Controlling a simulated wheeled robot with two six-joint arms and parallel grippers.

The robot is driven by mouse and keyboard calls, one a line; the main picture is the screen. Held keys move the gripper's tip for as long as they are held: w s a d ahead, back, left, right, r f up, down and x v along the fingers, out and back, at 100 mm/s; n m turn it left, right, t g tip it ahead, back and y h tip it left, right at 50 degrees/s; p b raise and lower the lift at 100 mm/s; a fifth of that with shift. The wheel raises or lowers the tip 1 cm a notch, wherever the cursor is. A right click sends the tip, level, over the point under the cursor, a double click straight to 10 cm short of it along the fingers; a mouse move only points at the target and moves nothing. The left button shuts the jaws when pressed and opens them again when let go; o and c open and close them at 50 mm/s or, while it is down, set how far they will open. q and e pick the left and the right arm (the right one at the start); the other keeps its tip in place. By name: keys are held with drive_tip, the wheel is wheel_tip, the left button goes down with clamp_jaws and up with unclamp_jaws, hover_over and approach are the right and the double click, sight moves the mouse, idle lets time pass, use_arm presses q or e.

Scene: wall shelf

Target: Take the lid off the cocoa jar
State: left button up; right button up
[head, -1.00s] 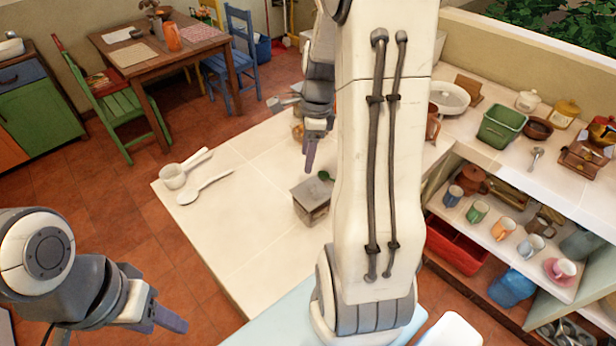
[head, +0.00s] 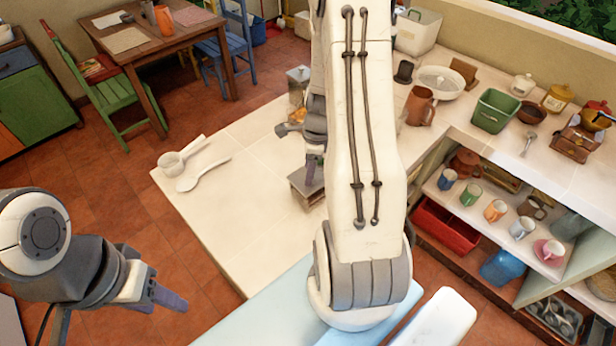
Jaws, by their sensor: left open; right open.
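I cannot tell for sure which container is the cocoa jar. A tall clear container with a grey top (head: 299,76) stands at the counter's far edge, partly hidden by my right arm. A lidded white pot (head: 522,84) and a lidded yellow jar (head: 558,97) stand at the back right. My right gripper (head: 311,165) is open, pointing down just above or in front of a grey box (head: 305,190); arm and gripper hide part of the box. My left gripper (head: 163,297) is open and empty at lower left, over the floor, away from the counter.
A white ladle (head: 172,163) and spoon (head: 203,174) lie on the counter's left part, with clear counter near them. A brown pitcher (head: 420,105), white bowl (head: 440,82) and green tub (head: 493,111) stand farther right. Mugs fill the shelf below.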

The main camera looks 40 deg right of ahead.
clamp_jaws()
drive_tip(key=shift+r, duration=0.15)
